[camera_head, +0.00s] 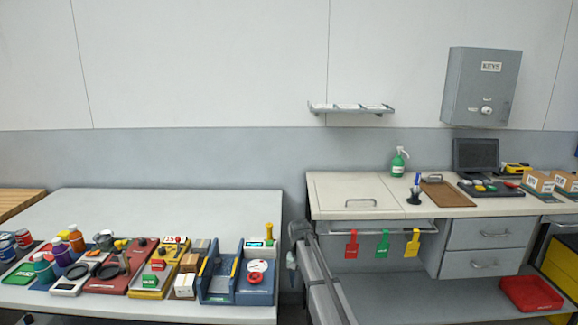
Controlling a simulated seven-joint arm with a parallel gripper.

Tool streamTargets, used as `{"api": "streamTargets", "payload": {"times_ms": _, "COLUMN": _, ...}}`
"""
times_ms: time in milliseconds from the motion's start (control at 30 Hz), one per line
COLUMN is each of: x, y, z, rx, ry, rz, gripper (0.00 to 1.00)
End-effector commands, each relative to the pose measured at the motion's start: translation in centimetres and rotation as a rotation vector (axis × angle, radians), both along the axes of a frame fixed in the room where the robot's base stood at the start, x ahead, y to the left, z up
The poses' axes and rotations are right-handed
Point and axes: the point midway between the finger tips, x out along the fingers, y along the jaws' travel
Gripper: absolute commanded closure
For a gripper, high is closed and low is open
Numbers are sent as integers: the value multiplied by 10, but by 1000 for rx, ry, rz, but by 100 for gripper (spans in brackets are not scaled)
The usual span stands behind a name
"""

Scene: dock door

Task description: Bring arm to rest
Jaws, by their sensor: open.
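My gripper is not in this view, and no part that I can surely call my arm shows. Whether the arm is at rest cannot be told from here. The left table (150,215) has small goods and devices along its front edge, and nothing of mine is seen touching them. The right workbench (470,207) has its drawers closed.
A grey long-edged structure (325,275) stands in the gap between the tables. Coloured tags hang from the bench front, including a red tag (351,244). A red tray (531,293) lies on the lower shelf. A grey wall box (482,87) hangs above. The left table's back is clear.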

Motion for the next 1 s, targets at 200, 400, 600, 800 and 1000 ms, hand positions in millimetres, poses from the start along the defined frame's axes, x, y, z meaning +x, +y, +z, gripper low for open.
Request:
{"api": "streamTargets", "payload": {"times_ms": 200, "x": -63, "y": -26, "z": -87, "rx": -1, "ry": 63, "rz": 12, "gripper": 44}}
{"api": "streamTargets", "payload": {"times_ms": 400, "x": -123, "y": -47, "z": -154, "rx": 1, "ry": 120, "rz": 23, "gripper": 44}}
{"api": "streamTargets", "payload": {"times_ms": 600, "x": -189, "y": -66, "z": -212, "rx": 6, "ry": 176, "rz": 35, "gripper": 44}}
{"api": "streamTargets", "payload": {"times_ms": 800, "x": -259, "y": -84, "z": -259, "rx": 14, "ry": 231, "rz": 44, "gripper": 44}}
{"api": "streamTargets", "payload": {"times_ms": 1000, "x": -333, "y": -98, "z": -296, "rx": 24, "ry": 285, "rz": 54, "gripper": 44}}
